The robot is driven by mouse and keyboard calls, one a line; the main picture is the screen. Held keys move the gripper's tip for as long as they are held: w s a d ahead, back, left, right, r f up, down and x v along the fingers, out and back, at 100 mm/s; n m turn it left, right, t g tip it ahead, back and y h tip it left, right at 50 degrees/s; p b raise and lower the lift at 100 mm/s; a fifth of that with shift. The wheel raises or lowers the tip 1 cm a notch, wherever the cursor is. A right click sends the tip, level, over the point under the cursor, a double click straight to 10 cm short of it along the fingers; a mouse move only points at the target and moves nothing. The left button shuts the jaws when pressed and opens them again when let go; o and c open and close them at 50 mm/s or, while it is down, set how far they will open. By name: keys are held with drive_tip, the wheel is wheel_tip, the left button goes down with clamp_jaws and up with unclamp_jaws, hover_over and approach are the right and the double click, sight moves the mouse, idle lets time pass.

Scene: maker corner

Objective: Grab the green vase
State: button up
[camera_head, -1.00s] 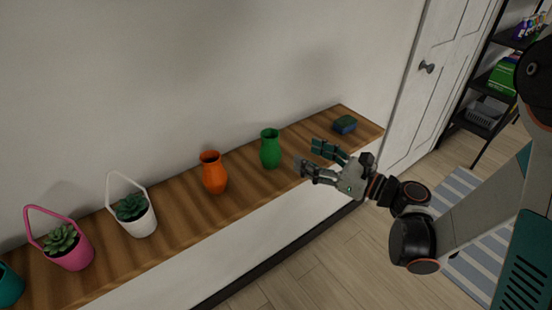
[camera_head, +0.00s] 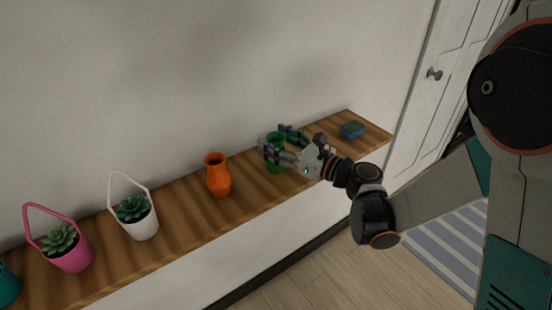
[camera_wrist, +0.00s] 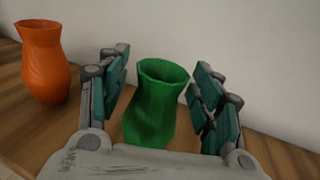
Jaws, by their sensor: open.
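The green vase (camera_head: 276,166) stands upright on the wooden shelf (camera_head: 185,214), partly hidden behind my gripper in the head view. My gripper (camera_head: 280,143) is open, with its fingers around the vase's place on the shelf. In the wrist view the green vase (camera_wrist: 153,104) stands between the two open fingers of my gripper (camera_wrist: 160,92), with a visible gap on each side.
An orange vase (camera_head: 218,175) stands left of the green vase. Farther left are a white basket planter (camera_head: 139,222) and a pink one (camera_head: 72,257). A small blue box-like thing (camera_head: 352,131) sits at the shelf's right end. The wall runs close behind.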

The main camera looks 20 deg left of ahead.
drive_tip(key=shift+w+a, duration=0.1)
drive_tip(key=shift+a, duration=0.05)
drive_tip(key=c, duration=1.2)
